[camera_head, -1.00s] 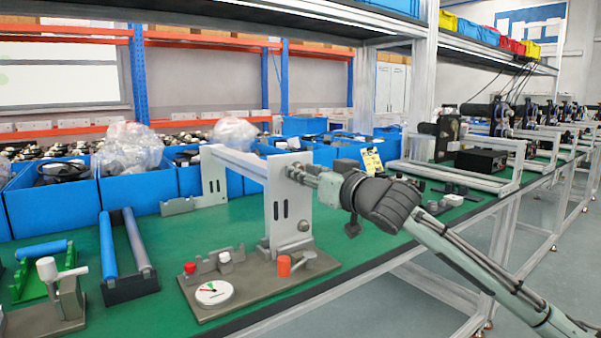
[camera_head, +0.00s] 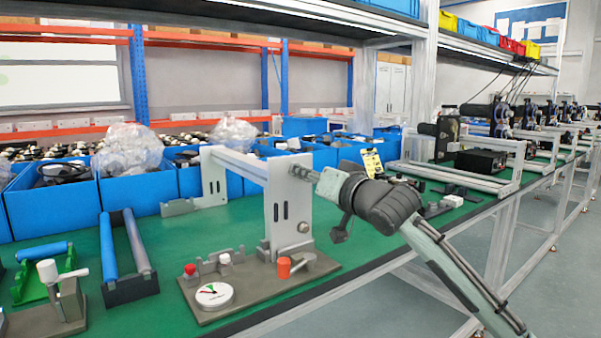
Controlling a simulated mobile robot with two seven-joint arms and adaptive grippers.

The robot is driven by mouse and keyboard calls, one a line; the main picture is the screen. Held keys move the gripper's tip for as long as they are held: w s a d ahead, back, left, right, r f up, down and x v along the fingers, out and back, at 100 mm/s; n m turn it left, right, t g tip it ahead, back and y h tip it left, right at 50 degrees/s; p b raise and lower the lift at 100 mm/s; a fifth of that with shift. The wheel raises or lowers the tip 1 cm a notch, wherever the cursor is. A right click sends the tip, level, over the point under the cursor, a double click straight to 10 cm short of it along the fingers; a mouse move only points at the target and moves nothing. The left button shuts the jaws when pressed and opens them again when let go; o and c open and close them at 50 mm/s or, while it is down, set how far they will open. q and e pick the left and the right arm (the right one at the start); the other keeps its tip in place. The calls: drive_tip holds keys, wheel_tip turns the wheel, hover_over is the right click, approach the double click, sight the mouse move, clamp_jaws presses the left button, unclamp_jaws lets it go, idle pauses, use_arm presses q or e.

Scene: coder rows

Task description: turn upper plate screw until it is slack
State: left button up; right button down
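The upright grey-white plate (camera_head: 280,214) stands on a grey base on the green bench, with two dark slots in its face. A lower screw (camera_head: 303,227) shows near its bottom right edge. My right gripper (camera_head: 299,172) is at the upper right part of the plate, where its fingertips overlap the plate's face. The upper screw is hidden behind the fingers or too small to make out. I cannot tell whether the fingers are closed on it. My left gripper is not in view.
The grey base (camera_head: 240,298) carries a round dial (camera_head: 214,295), a red knob (camera_head: 190,269) and an orange cylinder (camera_head: 284,267). A horizontal bar (camera_head: 236,161) joins the plate to a second upright. Blue bins (camera_head: 140,191) line the back. Blue rollers (camera_head: 108,245) stand at left.

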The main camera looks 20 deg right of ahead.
drive_tip(key=n, duration=0.9)
drive_tip(key=shift+s+n, duration=0.1)
drive_tip(key=shift+n, duration=0.3)
drive_tip(key=c, duration=1.6)
unclamp_jaws()
drive_tip(key=shift+o, duration=0.2)
drive_tip(key=m, duration=0.9)
drive_tip(key=shift+m, duration=0.4)
drive_tip(key=shift+c, duration=0.4)
